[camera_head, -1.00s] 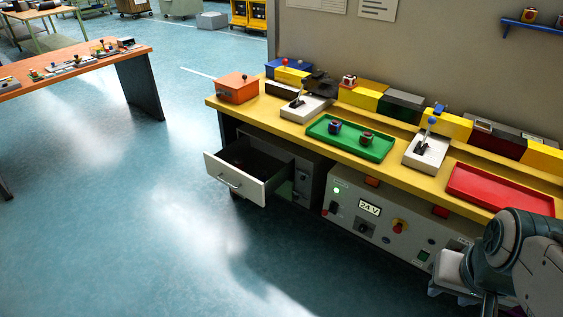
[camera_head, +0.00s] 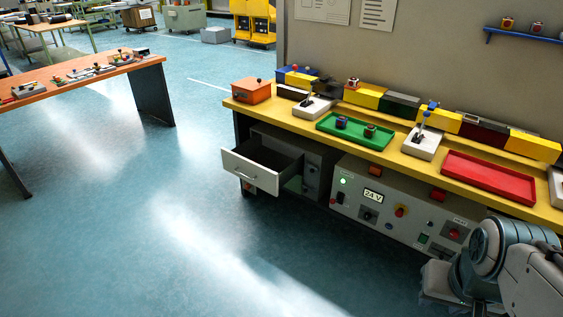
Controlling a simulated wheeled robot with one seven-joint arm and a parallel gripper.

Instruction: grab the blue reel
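A small reel with blue on its side and a reddish top (camera_head: 341,122) stands in the left half of the green tray (camera_head: 384,145) on the yellow bench. It looks like the blue reel, though it is small in the picture. A second small reel, greenish and dark red (camera_head: 369,131), stands to its right in the same tray. My arm's links show in the lower right corner, well apart from the tray. I cannot make out my gripper's fingers in this view.
A red tray (camera_head: 490,178) lies right of a white lever box (camera_head: 424,142); another lever box (camera_head: 313,106) stands to the left. An open drawer (camera_head: 250,170) juts from under the yellow bench (camera_head: 407,162). More reels stand on a blue wall shelf (camera_head: 523,35).

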